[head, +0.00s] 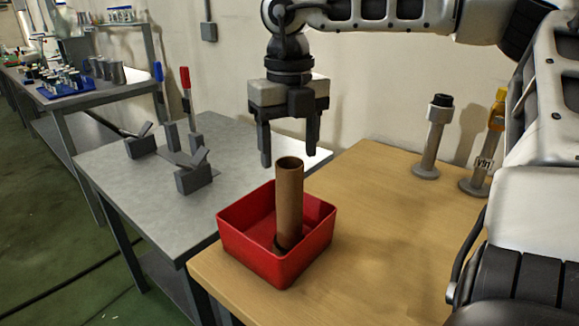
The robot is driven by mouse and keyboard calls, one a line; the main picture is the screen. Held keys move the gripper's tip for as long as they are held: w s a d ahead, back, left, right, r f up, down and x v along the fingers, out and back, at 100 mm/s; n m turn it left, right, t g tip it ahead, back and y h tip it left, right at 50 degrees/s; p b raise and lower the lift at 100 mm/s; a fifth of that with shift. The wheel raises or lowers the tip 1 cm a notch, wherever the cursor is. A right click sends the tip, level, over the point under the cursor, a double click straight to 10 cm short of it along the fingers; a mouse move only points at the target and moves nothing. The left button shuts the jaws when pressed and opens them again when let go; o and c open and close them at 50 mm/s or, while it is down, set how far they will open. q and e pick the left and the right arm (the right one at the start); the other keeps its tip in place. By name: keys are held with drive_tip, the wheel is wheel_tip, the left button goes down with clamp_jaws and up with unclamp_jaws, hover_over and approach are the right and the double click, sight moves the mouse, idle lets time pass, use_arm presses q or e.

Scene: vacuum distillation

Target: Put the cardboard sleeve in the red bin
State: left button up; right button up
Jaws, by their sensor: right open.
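The cardboard sleeve (289,200) is a brown hollow tube. It stands nearly upright inside the red bin (247,250), its lower end at the bin's floor and its top well above the rim. The bin sits at the left front corner of the wooden table. My right gripper (288,158) points down with its fingers apart, above and just behind the top of the sleeve. It is empty and does not hold the sleeve. My left gripper does not show.
A grey column (432,140) and a yellow-topped column (486,150) stand at the back right of the wooden table (370,240). A grey metal table (130,190) with dark blocks (194,178) adjoins on the left. The middle of the wooden table is clear.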

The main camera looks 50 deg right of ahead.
wheel_tip(320, 180, up, 7)
drive_tip(key=shift+f, duration=0.15)
idle(0.6)
